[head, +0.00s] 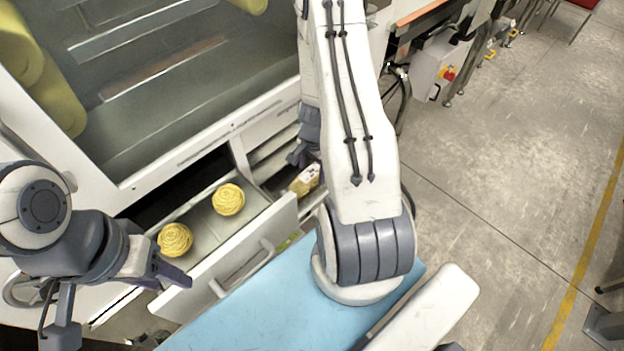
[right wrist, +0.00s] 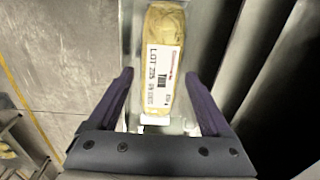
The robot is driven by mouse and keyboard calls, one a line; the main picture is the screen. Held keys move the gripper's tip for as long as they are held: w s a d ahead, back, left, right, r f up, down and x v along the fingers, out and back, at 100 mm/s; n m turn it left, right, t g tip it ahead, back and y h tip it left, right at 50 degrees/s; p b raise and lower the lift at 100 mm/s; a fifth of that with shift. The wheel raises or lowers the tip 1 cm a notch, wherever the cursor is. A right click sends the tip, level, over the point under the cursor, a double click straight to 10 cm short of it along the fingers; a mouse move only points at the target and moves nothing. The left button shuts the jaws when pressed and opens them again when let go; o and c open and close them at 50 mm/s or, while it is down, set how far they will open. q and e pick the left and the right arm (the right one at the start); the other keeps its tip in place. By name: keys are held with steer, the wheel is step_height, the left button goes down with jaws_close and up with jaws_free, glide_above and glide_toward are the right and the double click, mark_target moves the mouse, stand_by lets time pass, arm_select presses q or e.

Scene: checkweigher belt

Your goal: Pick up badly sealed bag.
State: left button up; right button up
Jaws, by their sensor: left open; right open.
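A yellow bag with a white printed label (right wrist: 163,60) lies lengthwise on a pale narrow surface in the right wrist view. In the head view the bag (head: 304,181) is partly hidden by my right arm; its seal cannot be judged. My right gripper (right wrist: 159,75) is open, with its fingers on either side of the bag's near end and nothing gripped. In the head view the right gripper (head: 300,153) is mostly hidden behind the arm, just above the bag. My left gripper (head: 165,272) is open and empty at the front left of the open drawer.
The open drawer (head: 240,262) holds two yellow pasta nests (head: 228,199) (head: 175,240). A large machine with a glass panel (head: 190,75) stands behind it. A light blue surface (head: 235,320) lies in front.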

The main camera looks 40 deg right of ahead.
mark_target(312, 171)
step_height(312, 171, down, 4)
steer(key=shift+w+d+r+b, duration=0.1)
steer(key=shift+w+r+b, duration=0.05)
steer(key=shift+b, duration=0.8)
steer(key=shift+r, duration=0.1)
jaws_close()
